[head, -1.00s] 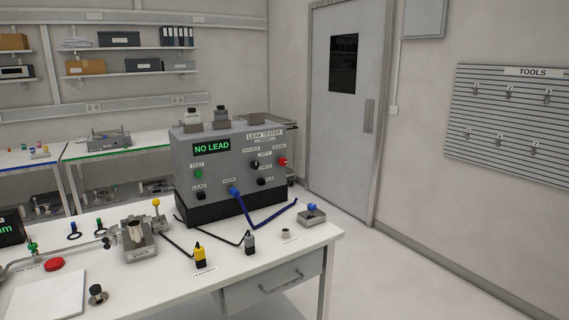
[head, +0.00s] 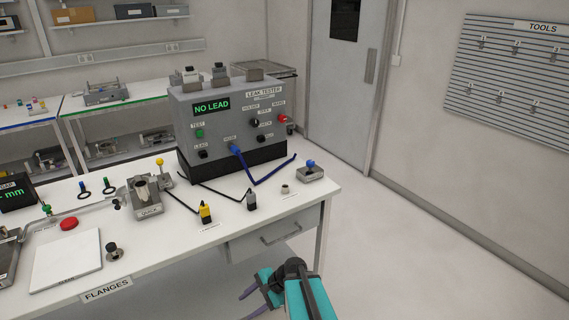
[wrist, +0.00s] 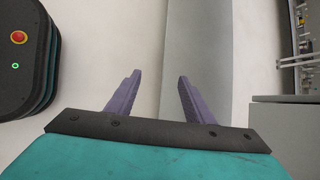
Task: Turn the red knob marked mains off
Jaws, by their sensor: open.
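The red knob (head: 283,119) is on the right side of the front face of the grey leak tester (head: 222,148), under a small label, in the head view. The tester stands on the bench and its green display (head: 211,107) reads NO LEAD. My gripper (head: 248,294) is low in the head view, in front of the bench and well apart from the knob. In the wrist view its two purple fingers (wrist: 155,82) are spread with nothing between them. The knob does not show in the wrist view.
A blue cable (head: 262,178) hangs from the tester's front onto the bench. Yellow (head: 205,212) and grey (head: 251,200) connectors and a small blue-topped block (head: 311,172) stand before it. The bench drawer (head: 265,235) is shut. The floor to the right is clear.

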